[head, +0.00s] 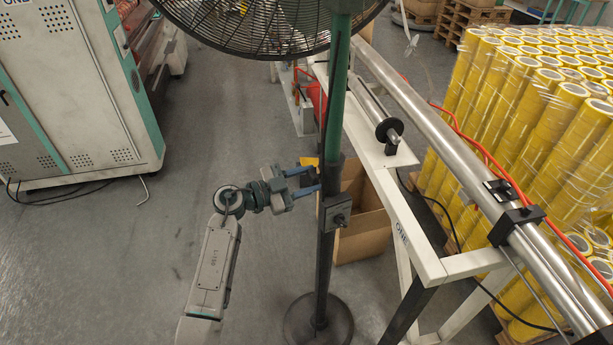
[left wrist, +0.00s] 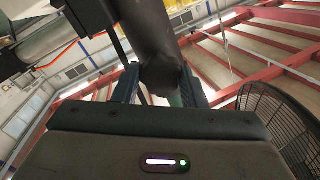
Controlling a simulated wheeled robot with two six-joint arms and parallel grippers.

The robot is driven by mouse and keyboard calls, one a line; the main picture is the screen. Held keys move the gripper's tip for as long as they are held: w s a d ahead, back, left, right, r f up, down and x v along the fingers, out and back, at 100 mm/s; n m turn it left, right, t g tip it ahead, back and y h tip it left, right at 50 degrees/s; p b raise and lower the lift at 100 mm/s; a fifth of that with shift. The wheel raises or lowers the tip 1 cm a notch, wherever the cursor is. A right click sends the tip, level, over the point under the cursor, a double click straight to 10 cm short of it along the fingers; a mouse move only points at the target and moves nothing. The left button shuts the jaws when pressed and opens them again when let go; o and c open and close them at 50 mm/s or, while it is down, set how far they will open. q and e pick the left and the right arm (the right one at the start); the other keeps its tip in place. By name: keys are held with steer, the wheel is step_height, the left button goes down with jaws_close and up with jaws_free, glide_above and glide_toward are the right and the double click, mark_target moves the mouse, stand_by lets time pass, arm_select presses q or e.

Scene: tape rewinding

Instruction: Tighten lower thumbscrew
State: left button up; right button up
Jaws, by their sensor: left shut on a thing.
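The fan stand's pole (head: 327,215) is upright, dark below and green above. A square clamp plate with a dark knob, the lower thumbscrew (head: 340,219), sits on the pole's near side. My left gripper (head: 318,178) reaches in from the left, just above that plate, with its blue fingers at the pole. In the left wrist view the fingers (left wrist: 163,82) lie on either side of the dark pole (left wrist: 150,40), shut on it. The exact contact is partly hidden. My right gripper is not in view.
The fan cage (head: 260,22) is above and the round base (head: 318,318) stands on the floor. A cardboard box (head: 362,235) is behind the pole. A white frame (head: 385,185) with steel rollers stands at right, near yellow tape rolls (head: 535,105). Floor at left is clear.

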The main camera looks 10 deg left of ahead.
arm_select(q)
steer(key=m, duration=0.3)
steer(key=shift+m, duration=0.4)
steer(key=m, duration=0.2)
steer(key=shift+f+m, duration=0.1)
steer(key=shift+m, duration=0.3)
steer(key=m+b, duration=0.1)
steer(key=m, duration=0.2)
steer(key=shift+m+b, duration=0.7)
steer(key=shift+m, duration=0.4)
steer(key=o, duration=1)
